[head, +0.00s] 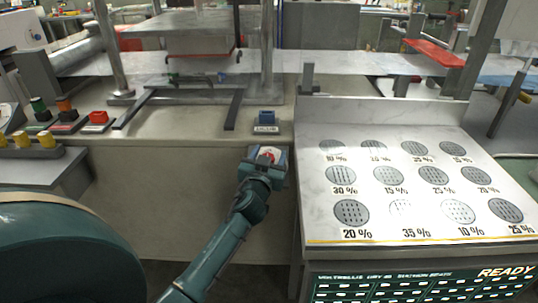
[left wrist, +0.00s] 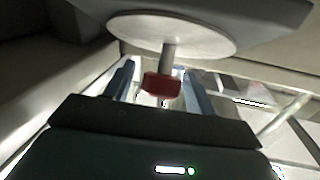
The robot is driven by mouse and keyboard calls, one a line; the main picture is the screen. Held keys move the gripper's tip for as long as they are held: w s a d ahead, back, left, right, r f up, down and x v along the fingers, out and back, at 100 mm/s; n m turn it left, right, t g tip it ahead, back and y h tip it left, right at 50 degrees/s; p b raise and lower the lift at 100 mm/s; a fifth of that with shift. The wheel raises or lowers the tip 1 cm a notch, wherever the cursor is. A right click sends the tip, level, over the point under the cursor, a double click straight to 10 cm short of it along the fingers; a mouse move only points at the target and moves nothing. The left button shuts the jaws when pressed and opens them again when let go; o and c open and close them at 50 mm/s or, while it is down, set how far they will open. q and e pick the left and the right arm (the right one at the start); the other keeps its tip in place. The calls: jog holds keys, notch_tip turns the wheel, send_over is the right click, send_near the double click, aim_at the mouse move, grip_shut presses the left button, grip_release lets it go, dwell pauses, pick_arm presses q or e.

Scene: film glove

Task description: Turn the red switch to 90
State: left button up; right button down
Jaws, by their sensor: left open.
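The red switch (left wrist: 161,86) is a small red knob on a grey stem below a round white plate (left wrist: 172,33) in the left wrist view. My left gripper is open, with one finger on each side of the knob and visible gaps between. In the head view my left gripper (head: 266,166) is at the front edge of the beige machine, below a small blue button. A red and white patch (head: 269,154) shows at its tip; most of the switch is hidden there. I cannot read the switch's angle. My right gripper is not in view.
A blue button (head: 267,117) sits on the machine top just beyond my gripper. A marble panel (head: 325,135) with round grilles and percent labels stands close on the right. Red, orange and green buttons (head: 97,118) are at the left. A black frame lies on the machine top.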

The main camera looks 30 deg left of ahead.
pick_arm(q)
jog(key=shift+w, duration=0.2)
jog(key=c, duration=1)
jog(key=shift+o, duration=0.2)
